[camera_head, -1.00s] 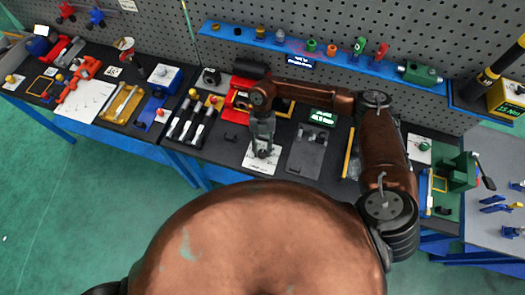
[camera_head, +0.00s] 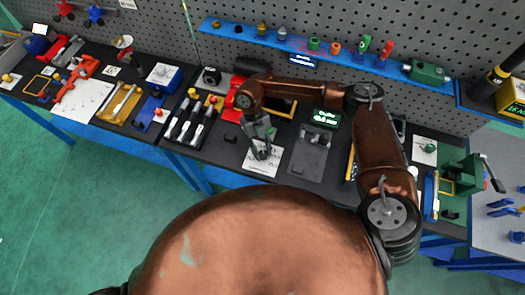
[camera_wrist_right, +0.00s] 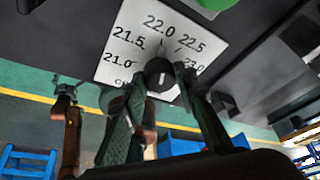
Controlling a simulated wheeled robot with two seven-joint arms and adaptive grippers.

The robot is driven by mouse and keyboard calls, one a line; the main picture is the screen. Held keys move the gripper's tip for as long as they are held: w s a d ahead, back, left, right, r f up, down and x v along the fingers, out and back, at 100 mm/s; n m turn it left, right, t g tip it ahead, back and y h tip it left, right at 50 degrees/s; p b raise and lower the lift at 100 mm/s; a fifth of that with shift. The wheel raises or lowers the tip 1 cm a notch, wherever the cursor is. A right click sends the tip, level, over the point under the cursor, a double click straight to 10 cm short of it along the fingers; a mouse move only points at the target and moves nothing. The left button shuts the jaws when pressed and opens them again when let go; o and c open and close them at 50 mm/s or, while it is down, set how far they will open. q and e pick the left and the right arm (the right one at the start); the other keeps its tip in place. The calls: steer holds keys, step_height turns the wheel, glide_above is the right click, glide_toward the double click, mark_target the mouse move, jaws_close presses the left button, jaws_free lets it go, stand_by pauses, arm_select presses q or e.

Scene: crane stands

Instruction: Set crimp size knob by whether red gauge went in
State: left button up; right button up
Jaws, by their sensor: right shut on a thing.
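The dark round size knob (camera_wrist_right: 160,74) sits on a white dial plate (camera_wrist_right: 118,62) marked from 21.0 to 23.0 in the right wrist view. My right gripper (camera_wrist_right: 158,85) is shut on the knob, one finger on each side; the exact setting is hard to read. In the head view the right gripper (camera_head: 263,152) is over the white plate (camera_head: 262,168). A red piece (camera_head: 386,50), which looks like the red gauge, stands on the blue shelf beside a green one (camera_head: 363,45). A brown arm with a dark end, seemingly my left gripper (camera_wrist_right: 65,95), hangs at left; its jaws are unclear.
A small green-lit display (camera_head: 325,118) stands behind a dark grey plate (camera_head: 312,148) right of the dial. A red device (camera_head: 231,105) and several dark-and-silver tools (camera_head: 190,122) lie left of it. A green press (camera_head: 460,175) stands at the right.

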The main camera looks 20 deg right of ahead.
steer(key=shift+f, duration=0.1)
steer(key=o, duration=1.2)
steer(key=shift+c, duration=0.2)
steer(key=v, duration=1.2)
steer(key=shift+s, duration=0.1)
